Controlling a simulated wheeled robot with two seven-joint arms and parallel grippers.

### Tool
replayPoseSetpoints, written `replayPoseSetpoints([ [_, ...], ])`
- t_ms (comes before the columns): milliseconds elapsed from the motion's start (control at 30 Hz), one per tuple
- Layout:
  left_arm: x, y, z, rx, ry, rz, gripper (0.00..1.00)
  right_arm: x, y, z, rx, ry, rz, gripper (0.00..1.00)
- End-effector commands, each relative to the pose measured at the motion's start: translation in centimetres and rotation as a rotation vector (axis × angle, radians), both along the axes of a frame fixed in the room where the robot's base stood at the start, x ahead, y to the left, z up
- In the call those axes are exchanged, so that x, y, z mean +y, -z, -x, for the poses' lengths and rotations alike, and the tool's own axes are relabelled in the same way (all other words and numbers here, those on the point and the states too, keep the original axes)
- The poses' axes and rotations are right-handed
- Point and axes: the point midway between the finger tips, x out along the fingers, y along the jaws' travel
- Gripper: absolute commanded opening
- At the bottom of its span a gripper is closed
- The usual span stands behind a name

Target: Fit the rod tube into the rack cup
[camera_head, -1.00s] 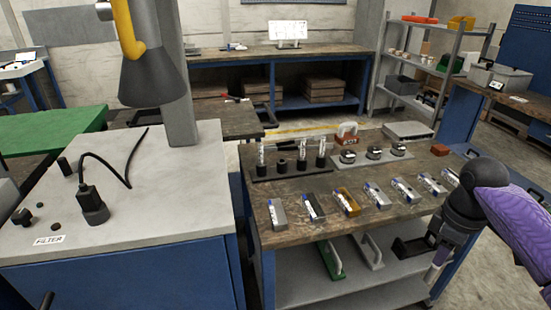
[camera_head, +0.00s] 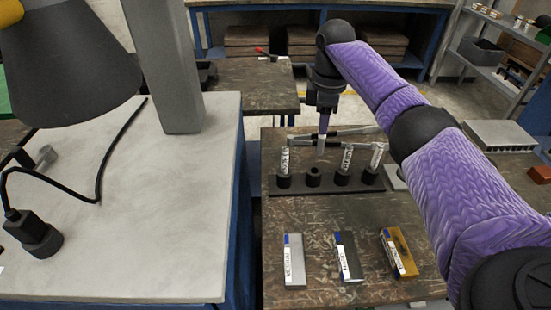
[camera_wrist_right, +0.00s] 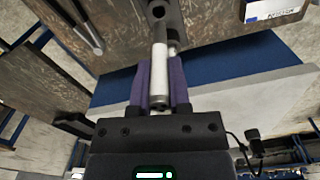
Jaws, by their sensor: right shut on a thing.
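My right gripper (camera_head: 322,128) is shut on the rod tube, a slim white tube (camera_head: 322,143), and holds it above the dark rack (camera_head: 330,187). In the right wrist view the tube (camera_wrist_right: 160,75) lies between the purple finger pads (camera_wrist_right: 160,88), its far end close to the dark rack (camera_wrist_right: 165,14). In the head view the tube's lower end is above and slightly right of the empty rack cup (camera_head: 313,177); whether it is centred over the cup I cannot tell. My left gripper is not in view.
Labelled tubes stand in the other cups, one left (camera_head: 284,160) and two right (camera_head: 346,158) of the empty cup. Labelled blocks (camera_head: 294,260) lie in front on the wooden table. A lamp (camera_head: 65,65) and black cable are over the grey bench (camera_head: 150,235) at left.

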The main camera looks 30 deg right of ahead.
Motion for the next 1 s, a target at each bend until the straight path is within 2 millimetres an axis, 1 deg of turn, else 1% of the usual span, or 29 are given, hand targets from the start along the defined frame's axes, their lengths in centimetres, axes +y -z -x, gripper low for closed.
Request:
replayPoseSetpoints([
  [67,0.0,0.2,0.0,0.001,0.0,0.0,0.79,-0.2,0.3,0.0,0.0,0.0,0.0,0.0],
  [167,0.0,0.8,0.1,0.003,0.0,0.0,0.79,-0.2,2.0,0.1,0.004,-0.001,0.0,0.0],
  [400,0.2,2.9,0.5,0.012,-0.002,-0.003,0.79,-0.1,8.5,0.1,0.005,-0.001,0.001,0.0],
  [500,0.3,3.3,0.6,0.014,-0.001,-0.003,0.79,-0.1,9.9,0.1,0.003,-0.001,0.0,0.0],
  [867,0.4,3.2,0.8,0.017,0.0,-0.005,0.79,-0.1,10.2,0.1,0.0,-0.001,0.0,0.0],
  [900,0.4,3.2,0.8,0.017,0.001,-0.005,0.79,-0.1,10.3,0.1,0.0,-0.001,0.0,0.27],
  [967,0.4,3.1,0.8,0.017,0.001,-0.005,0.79,-0.1,10.2,0.1,-0.001,-0.001,0.001,0.4],
  [1000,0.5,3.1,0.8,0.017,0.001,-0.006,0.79,-0.1,10.2,0.1,-0.001,-0.001,0.001,0.48],
])
